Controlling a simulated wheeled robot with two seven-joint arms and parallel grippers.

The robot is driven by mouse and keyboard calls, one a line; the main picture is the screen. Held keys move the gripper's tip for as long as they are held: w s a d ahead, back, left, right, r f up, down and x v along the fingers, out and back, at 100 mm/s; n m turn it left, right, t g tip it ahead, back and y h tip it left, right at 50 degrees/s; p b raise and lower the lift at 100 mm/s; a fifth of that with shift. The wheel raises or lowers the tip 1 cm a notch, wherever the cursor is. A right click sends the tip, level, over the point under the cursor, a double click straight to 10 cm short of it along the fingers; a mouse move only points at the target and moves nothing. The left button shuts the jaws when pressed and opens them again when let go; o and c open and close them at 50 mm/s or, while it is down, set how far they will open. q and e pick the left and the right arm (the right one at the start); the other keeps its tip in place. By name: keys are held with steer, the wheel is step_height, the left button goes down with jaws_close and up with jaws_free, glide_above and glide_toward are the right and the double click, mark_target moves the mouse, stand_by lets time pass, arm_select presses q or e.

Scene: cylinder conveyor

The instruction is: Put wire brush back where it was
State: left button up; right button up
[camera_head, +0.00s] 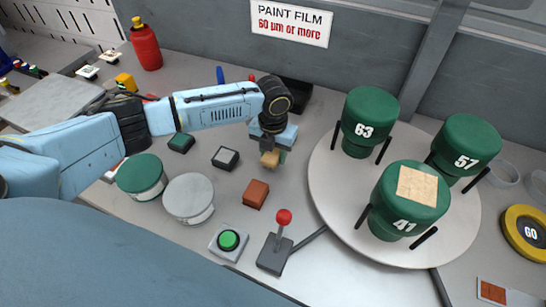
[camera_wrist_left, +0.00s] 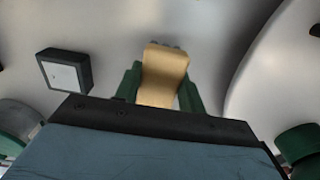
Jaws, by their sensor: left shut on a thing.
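The wire brush shows as a tan wooden block (camera_wrist_left: 163,75) in the left wrist view, with a little grey at its far end. It is also a small tan piece (camera_head: 269,159) in the head view. My left gripper (camera_head: 273,154) is shut on it, with a green finger on each side. The gripper is over the grey table, left of the round turntable (camera_head: 330,205). The arm and gripper hide most of the brush in the head view. Whether the brush touches the table is hard to tell. My right gripper is not in view.
Green cylinders numbered 63 (camera_head: 366,117), 57 (camera_head: 467,145) and 41 (camera_head: 407,200) stand on the turntable. A red-knobbed lever (camera_head: 283,218), a green button box (camera_head: 229,241), a rust-red block (camera_head: 256,194) and a dark block (camera_head: 225,158) lie nearby. A dark bin (camera_head: 296,92) is behind.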

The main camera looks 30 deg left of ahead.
arm_select(q)
steer(key=shift+f, duration=0.95)
steer(key=shift+f, duration=0.1)
steer(key=o, duration=1)
steer(key=shift+o, duration=0.2)
step_height(320, 180, up, 12)
steer(key=shift+r, duration=0.15)
